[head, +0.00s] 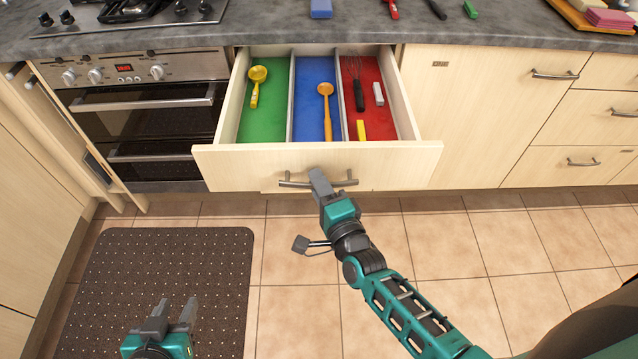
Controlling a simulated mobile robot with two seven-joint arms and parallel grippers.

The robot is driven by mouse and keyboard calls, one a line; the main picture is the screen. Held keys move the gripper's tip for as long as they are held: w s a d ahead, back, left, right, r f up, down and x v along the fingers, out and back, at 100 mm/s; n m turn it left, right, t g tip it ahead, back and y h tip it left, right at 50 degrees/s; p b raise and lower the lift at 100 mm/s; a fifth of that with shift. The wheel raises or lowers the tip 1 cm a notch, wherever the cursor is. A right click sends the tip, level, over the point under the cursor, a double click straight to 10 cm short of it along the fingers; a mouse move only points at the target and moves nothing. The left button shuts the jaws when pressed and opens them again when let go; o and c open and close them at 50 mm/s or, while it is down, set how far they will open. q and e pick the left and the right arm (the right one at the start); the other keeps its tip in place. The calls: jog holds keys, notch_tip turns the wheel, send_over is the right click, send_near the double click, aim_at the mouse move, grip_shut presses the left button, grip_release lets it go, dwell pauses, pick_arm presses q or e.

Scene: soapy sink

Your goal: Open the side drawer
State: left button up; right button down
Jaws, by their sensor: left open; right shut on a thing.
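The side drawer (240,168) is pulled out from the counter, and its inside shows. It has a green, a blue and a red compartment. My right gripper (319,180) is shut on the metal drawer handle (295,180) at the middle of the drawer front; its fingers hide part of the handle. My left gripper (170,312) is open and empty, low above the dark floor mat at the lower left, well away from the drawer.
A yellow ladle (256,82), an orange spoon (326,105), a whisk (357,85) and small blocks lie in the drawer. The oven (145,110) stands to its left. A dark mat (190,250) lies on the tiled floor. Closed cabinets are at the right.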

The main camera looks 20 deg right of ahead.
jog(key=c, duration=1.1)
grip_release()
jog(key=s, duration=0.7)
jog(key=shift+s+d, duration=0.25)
jog(key=shift+d, duration=0.15)
